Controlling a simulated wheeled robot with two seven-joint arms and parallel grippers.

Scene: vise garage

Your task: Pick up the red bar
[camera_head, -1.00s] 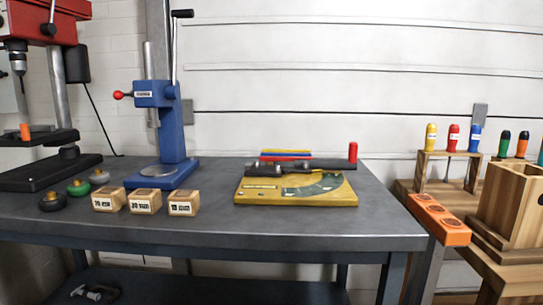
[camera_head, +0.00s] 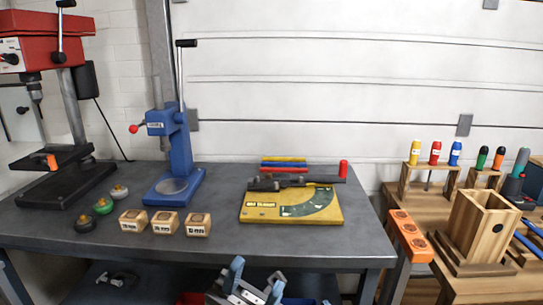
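The red bar (camera_head: 285,170) lies on the dark bench top behind the yellow bending tool (camera_head: 262,206). It is the nearest of three parallel bars, in front of the blue bar (camera_head: 284,164) and the yellow bar (camera_head: 283,158). The tool's dark lever partly hides its front. My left gripper (camera_head: 257,275) shows at the bottom edge, in front of the bench and well short of the bar. Its two fingers stand apart with nothing seen between them. My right gripper is not in view.
The bending tool's lever ends in an upright red grip (camera_head: 343,169). A blue press (camera_head: 180,155) stands left of the bars. Several labelled wooden blocks (camera_head: 165,222) lie at the front left. An orange holed block (camera_head: 409,235) is right of the bench. The bench's front right is clear.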

